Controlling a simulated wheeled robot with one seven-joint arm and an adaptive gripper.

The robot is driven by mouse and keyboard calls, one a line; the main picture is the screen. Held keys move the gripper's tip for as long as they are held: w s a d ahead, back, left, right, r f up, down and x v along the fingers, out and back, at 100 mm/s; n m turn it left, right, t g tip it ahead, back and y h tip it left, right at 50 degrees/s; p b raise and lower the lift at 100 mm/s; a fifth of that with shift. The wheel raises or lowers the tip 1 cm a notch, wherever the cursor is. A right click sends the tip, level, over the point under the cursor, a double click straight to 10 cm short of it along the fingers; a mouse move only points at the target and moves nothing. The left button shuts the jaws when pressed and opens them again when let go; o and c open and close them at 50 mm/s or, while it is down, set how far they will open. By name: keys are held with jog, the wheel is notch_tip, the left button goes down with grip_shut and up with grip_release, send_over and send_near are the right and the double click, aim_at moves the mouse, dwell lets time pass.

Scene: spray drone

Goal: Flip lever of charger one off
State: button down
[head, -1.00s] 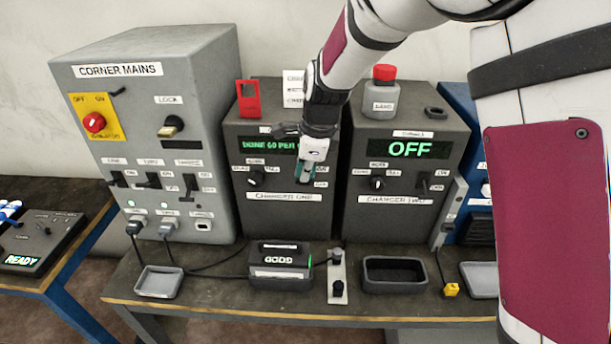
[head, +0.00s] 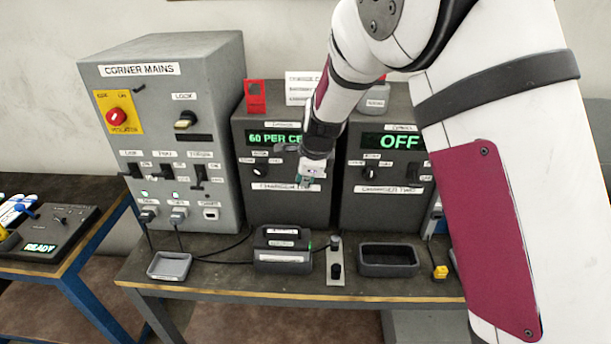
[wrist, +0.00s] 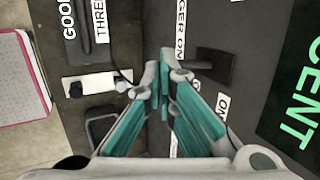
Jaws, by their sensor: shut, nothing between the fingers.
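Charger one (head: 284,206) is a grey box with a lit green display (head: 274,138) reading "60 PER CE", a knob (head: 259,171) at its left and a name label below. In the head view my gripper (head: 307,183) is in front of its lower right face and hides the lever. In the wrist view a dark lever (wrist: 213,65) sticks out from the panel, near the "CHARGER ON…" label (wrist: 181,30). My gripper's fingertips (wrist: 165,68) are together and empty, just left of the lever. I cannot tell if they touch it.
Charger two (head: 366,212), reading "OFF", stands to the right. The corner mains box (head: 140,68) stands to the left. On the bench in front are a dark battery block (head: 282,255), a small switch plate (head: 336,270), a black tray (head: 390,271) and a grey tray (head: 152,267).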

jog(key=shift+r+p, duration=0.4)
jog(key=shift+r, duration=0.4)
